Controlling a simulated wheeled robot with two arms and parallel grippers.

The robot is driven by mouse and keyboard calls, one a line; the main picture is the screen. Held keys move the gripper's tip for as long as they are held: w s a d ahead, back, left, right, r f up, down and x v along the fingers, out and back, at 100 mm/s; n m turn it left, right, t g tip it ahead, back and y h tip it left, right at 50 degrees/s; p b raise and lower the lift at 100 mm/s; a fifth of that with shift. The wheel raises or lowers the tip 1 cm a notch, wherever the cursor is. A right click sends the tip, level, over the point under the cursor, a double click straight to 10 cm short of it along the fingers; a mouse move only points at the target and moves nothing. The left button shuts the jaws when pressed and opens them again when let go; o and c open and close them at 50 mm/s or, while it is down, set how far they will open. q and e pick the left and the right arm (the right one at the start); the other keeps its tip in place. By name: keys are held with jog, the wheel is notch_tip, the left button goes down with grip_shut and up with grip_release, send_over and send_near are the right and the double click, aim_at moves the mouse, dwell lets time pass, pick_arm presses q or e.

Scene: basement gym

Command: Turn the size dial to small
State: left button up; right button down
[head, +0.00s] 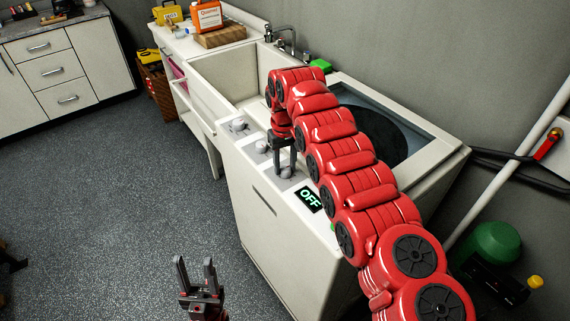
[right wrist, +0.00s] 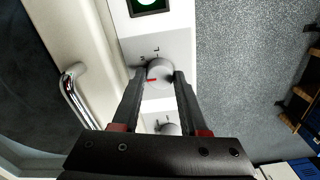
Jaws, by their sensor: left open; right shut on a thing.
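The white washing machine (head: 300,238) has a row of knobs on its front panel. My right gripper (head: 284,173) is shut on the grey dial (right wrist: 160,71) nearest the display, with one finger on each side. In the right wrist view the dial's red mark points left. The letters M and L show by its upper edge; no S is visible, and the left finger covers part of that side. My left gripper (head: 197,274) is open and empty, low in front of the machine.
A display (head: 309,200) reading OFF sits beside the dial. Two other knobs (head: 238,125) lie farther along the panel. A sink (head: 222,76) with a faucet (head: 283,38) adjoins the machine. The floor to the left is clear.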

aim_at(284, 167)
jog(key=shift+c, duration=2.1)
grip_release()
notch_tip(284, 167, up, 3)
jog(key=shift+a+r, duration=0.1)
jog(key=shift+r, duration=0.1)
notch_tip(284, 167, up, 14)
jog(key=p, duration=1.3)
jog(key=shift+p, duration=0.3)
